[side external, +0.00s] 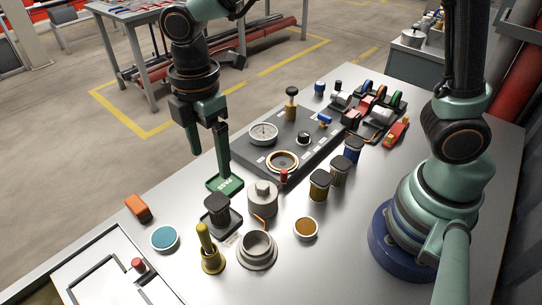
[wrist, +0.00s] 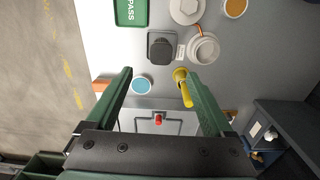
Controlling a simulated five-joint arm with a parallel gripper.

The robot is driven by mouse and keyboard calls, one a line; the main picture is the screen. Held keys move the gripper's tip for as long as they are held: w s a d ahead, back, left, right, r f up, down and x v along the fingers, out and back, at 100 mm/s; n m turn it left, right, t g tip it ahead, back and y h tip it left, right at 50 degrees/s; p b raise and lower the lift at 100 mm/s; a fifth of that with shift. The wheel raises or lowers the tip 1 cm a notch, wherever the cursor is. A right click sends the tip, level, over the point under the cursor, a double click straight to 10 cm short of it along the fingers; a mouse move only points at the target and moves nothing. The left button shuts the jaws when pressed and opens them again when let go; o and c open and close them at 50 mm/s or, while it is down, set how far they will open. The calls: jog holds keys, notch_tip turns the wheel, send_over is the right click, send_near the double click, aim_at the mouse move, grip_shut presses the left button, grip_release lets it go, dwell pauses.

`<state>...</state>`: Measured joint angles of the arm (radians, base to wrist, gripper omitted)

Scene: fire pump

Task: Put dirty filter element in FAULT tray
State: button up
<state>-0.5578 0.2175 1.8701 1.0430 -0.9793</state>
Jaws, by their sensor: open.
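Several capped cylinders stand on the grey bench: an olive-brown one (side external: 319,186), another brown one (side external: 340,170) and a blue one (side external: 353,151). I cannot tell which is the dirty filter element. A black-capped dark part (side external: 217,208) on a square dark base also shows in the wrist view (wrist: 161,47). No tray with a readable FAULT label is in view. A green tray (side external: 226,185) marked PASS also shows in the wrist view (wrist: 130,11). My gripper (side external: 208,162) is open and empty above the bench near the green tray; its fingers frame the wrist view (wrist: 158,74).
A blue dish (side external: 165,238), a yellow-handled tool (side external: 208,246), a grey cup (side external: 257,249) and an orange block (side external: 138,207) lie at the front. A dark panel (side external: 305,128) with a gauge (side external: 263,133) is behind. Bare bench shows right of the amber dish (side external: 306,228).

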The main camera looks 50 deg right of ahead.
jog(key=s+d+r+m+t, duration=0.2)
jog(key=d+r+m, duration=0.2)
jog(key=d+m, duration=0.4)
jog(key=s+d+r+m+t, duration=0.3)
jog(key=d+m, duration=0.6)
jog(key=d, duration=0.4)
jog(key=shift+r+m, duration=0.3)
jog(key=shift+r, duration=0.25)
